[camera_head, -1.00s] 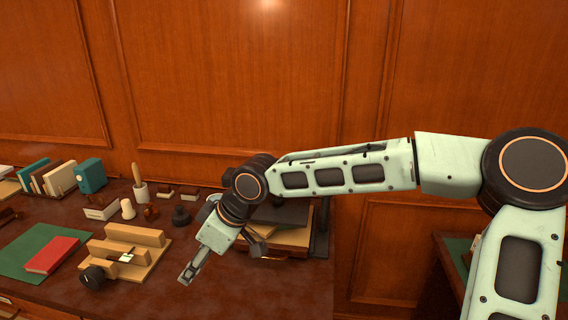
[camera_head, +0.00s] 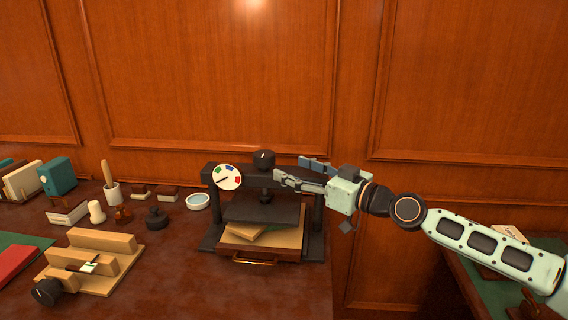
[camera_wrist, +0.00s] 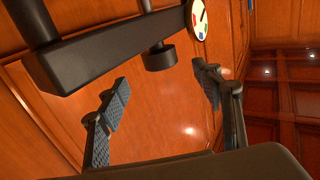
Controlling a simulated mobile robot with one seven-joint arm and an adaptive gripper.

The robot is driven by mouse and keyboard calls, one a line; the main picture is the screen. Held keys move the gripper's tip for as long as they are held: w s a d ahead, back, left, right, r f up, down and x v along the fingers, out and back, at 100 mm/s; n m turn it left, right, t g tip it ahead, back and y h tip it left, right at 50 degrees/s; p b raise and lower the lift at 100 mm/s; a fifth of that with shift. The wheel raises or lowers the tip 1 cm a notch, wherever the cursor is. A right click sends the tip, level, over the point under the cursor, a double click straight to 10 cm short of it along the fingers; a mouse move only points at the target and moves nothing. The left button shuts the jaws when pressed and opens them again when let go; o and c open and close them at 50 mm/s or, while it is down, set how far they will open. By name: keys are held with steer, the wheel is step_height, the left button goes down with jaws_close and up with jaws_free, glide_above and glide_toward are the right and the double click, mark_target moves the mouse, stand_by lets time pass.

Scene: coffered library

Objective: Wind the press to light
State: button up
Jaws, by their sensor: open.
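The press (camera_head: 318,205) is a black frame on the table with a dark plate under its crossbar. A round black knob (camera_head: 264,160) with a light mark tops its screw; the knob also shows in the wrist view (camera_wrist: 160,58). A white dial (camera_head: 227,177) with coloured sectors is on the crossbar's left; it also shows in the wrist view (camera_wrist: 198,18). Its thin needle seems to point to lower left, away from the colours. My gripper (camera_head: 296,172) is open and empty, right of the knob and apart from it. Its fingertips (camera_wrist: 160,95) point toward the knob.
Papers and a wooden tray (camera_head: 262,250) with a brass handle lie under the plate. The wood-panelled wall stands close behind. Another table (camera_head: 500,270) is at right.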

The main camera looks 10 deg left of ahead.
mark_target(263, 157)
steer(key=x, duration=1)
steer(key=shift+w+a, duration=0.25)
steer(key=shift+a, duration=0.05)
steer(key=c, duration=1.2)
steer(key=shift+m+t+h, duration=0.6)
steer(key=shift+m+t, duration=0.1)
steer(key=shift+t, duration=0.2)
